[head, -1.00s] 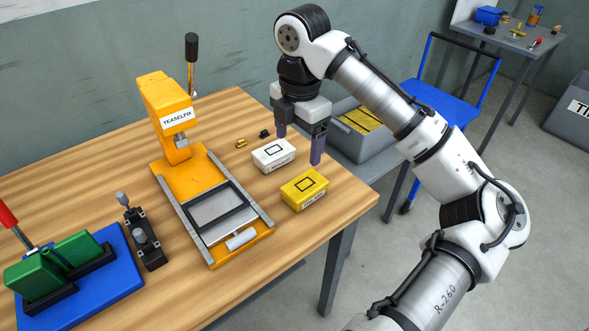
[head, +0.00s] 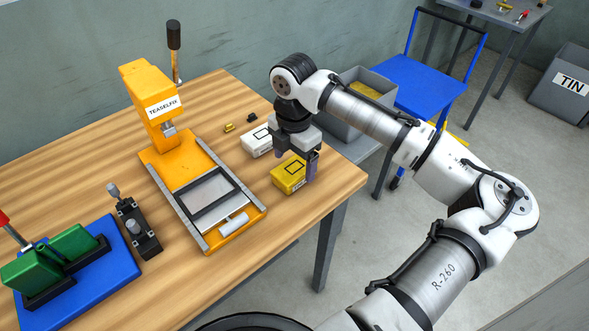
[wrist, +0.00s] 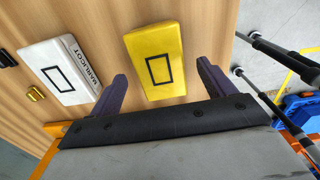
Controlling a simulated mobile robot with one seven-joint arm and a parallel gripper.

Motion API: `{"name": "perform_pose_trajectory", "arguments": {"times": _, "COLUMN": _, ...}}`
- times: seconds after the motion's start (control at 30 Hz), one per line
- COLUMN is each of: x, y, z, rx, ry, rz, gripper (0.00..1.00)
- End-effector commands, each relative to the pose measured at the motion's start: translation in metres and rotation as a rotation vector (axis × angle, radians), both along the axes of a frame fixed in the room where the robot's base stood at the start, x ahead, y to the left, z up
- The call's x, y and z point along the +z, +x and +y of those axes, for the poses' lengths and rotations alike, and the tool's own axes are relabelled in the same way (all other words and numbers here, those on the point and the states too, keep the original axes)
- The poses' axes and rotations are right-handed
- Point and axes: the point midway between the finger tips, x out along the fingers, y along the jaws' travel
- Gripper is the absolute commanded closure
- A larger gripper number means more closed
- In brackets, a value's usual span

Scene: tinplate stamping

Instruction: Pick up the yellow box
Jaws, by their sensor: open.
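The yellow box (head: 288,176) lies flat on the wooden table near its right edge, with a black rectangle outline on top. In the wrist view the yellow box (wrist: 157,62) sits ahead of and between my two purple fingers. My gripper (head: 296,164) is open and empty, low over the box; its right finger hangs by the box's right side and the left one is mostly hidden. In the wrist view the fingers of my gripper (wrist: 160,84) stand apart on either side of the box.
A white box (head: 257,141) lies just left of my gripper; the wrist view shows its label. An orange press (head: 172,150) stands to the left, with a black clamp (head: 135,228) and a blue base (head: 110,285) beyond. A grey bin (head: 341,124) is behind the table's right edge.

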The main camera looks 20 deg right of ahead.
Motion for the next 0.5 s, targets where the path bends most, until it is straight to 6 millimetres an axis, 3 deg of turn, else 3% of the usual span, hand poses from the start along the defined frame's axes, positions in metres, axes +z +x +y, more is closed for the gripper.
{"name": "perform_pose_trajectory", "arguments": {"times": 0.2, "x": -0.024, "y": -0.001, "z": -0.001, "rx": -0.001, "ry": 0.000, "rz": 0.000, "gripper": 0.18}}
{"name": "perform_pose_trajectory", "arguments": {"times": 0.47, "x": -0.028, "y": 0.000, "z": -0.001, "rx": -0.001, "ry": 0.000, "rz": -0.001, "gripper": 0.18}}
{"name": "perform_pose_trajectory", "arguments": {"times": 0.5, "x": -0.028, "y": 0.000, "z": -0.001, "rx": -0.001, "ry": 0.000, "rz": -0.001, "gripper": 0.23}}
